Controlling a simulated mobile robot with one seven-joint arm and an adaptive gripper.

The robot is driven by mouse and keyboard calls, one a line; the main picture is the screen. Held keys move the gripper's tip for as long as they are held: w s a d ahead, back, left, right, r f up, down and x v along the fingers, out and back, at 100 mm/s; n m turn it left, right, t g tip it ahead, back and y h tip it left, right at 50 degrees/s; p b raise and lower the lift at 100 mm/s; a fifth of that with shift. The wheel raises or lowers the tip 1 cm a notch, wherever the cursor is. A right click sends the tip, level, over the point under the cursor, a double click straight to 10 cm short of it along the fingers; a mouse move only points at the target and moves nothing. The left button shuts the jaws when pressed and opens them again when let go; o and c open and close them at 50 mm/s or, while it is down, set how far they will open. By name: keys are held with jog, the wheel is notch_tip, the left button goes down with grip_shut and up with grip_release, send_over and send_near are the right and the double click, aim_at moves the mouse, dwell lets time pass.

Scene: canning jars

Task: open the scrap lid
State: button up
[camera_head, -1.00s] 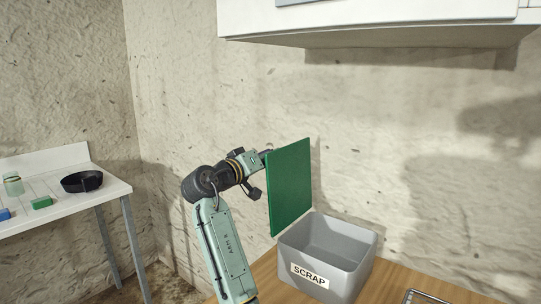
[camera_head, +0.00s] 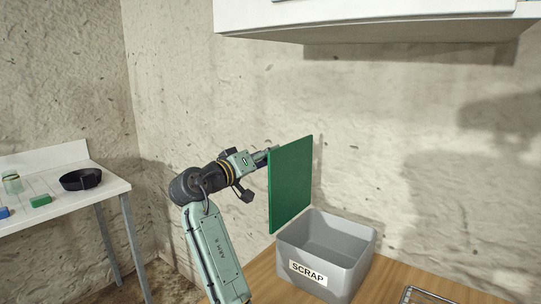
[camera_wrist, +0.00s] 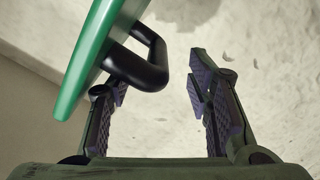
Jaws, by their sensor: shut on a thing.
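The green scrap lid (camera_head: 291,186) stands upright at the left edge of the grey SCRAP bin (camera_head: 352,262), and the bin's mouth is uncovered. My gripper (camera_head: 268,154) is at the lid's left side, near its top, with its fingertips partly hidden in the head view. In the wrist view, the lid (camera_wrist: 92,55) is at upper left, and its black bar handle (camera_wrist: 148,65) reaches between the fingers of my gripper (camera_wrist: 157,92).
The bin stands on a wooden counter (camera_head: 385,288) with a wire rack (camera_head: 425,296) at its right. A white cabinet (camera_head: 370,22) hangs above. At left, a white table (camera_head: 105,191) holds a black pan (camera_head: 81,180), a jar (camera_head: 12,183) and small blocks.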

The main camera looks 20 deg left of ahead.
jog(key=a+v, duration=0.1)
jog(key=v, duration=0.9)
jog(key=shift+w+f, duration=0.2)
jog(key=shift+f, duration=0.1)
